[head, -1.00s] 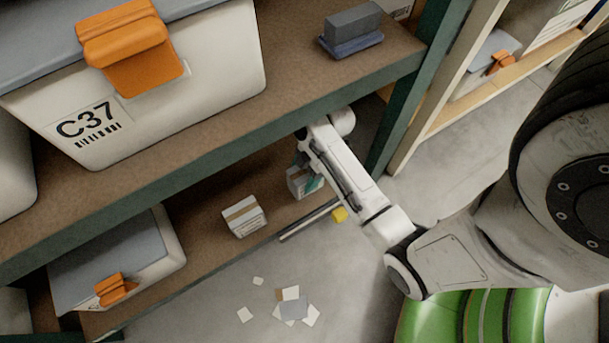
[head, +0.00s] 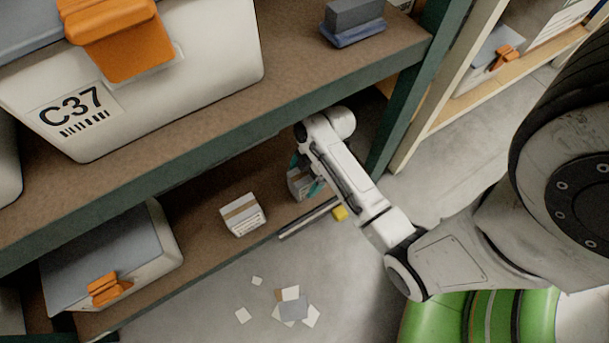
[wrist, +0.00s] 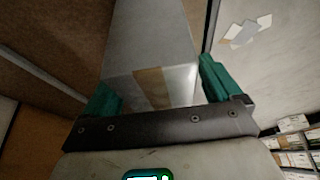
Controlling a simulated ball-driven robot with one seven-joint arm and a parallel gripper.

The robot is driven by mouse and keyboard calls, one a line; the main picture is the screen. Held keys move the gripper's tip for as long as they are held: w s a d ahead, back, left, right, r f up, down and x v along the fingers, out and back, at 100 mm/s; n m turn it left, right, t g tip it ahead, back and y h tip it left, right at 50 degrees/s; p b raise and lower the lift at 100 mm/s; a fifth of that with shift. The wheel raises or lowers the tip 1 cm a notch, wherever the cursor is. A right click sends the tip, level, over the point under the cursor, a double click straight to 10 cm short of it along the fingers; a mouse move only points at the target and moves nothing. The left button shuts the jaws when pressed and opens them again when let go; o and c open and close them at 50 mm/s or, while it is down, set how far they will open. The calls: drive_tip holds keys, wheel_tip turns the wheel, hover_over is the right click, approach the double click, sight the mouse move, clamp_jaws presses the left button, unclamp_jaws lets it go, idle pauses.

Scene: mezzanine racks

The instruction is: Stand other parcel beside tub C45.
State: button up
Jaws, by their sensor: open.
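My gripper (wrist: 157,88) is open. Its teal fingers are on either side of a pale grey parcel with a brown tape strip (wrist: 152,60); I cannot tell whether they touch it. In the head view this parcel (head: 298,186) is partly hidden by my gripper, on the lower shelf near its right end. A second white parcel with brown tape (head: 242,214) stands on the same shelf, to its left. Further left is a pale tub with a grey lid and orange latch (head: 104,289); no label shows on it, so I cannot tell whether it is C45.
Tub C37 (head: 150,100) and a dark grey block on a blue base (head: 354,22) are on the upper shelf (head: 290,110), above my arm. A green upright (head: 400,110) stands right of my gripper. Paper scraps (head: 291,305) lie on the floor.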

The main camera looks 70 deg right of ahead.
drive_tip(key=shift+p+v, duration=2.05)
drive_tip(key=shift+v, duration=1.85)
drive_tip(key=shift+a, duration=0.1)
